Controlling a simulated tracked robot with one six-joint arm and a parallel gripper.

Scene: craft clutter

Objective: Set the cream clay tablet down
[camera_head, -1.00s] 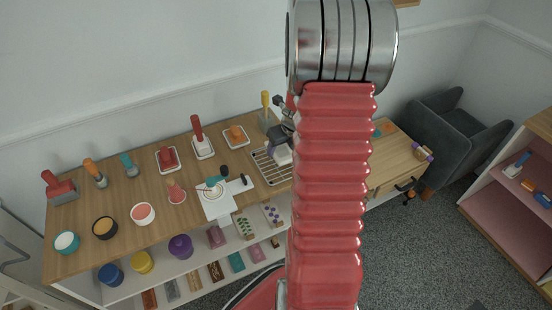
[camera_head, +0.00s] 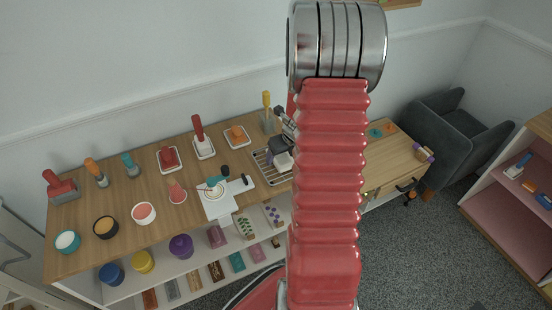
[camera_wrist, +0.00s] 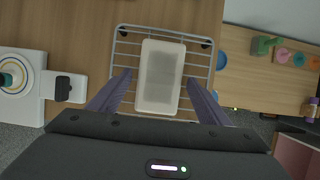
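The cream clay tablet (camera_wrist: 160,77) lies flat on the wire cooling rack (camera_wrist: 122,57), which stands on the wooden bench top. In the wrist view the two purple-grey fingers of my gripper (camera_wrist: 160,88) are spread, one on each side of the tablet, with a visible gap at both sides. My gripper is open and holds nothing. In the head view the tablet (camera_head: 284,161) shows as a small pale block on the rack (camera_head: 262,163), just below the dark gripper and partly beside my red arm, which hides the bench behind it.
Left of the rack is a white device with a round plate (camera_head: 216,203). A tray with an orange piece (camera_head: 237,136) and a pot holding a yellow-handled tool (camera_head: 267,119) stand behind the rack. Bowls (camera_head: 143,214) line the left front. A grey armchair (camera_head: 455,137) stands right.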

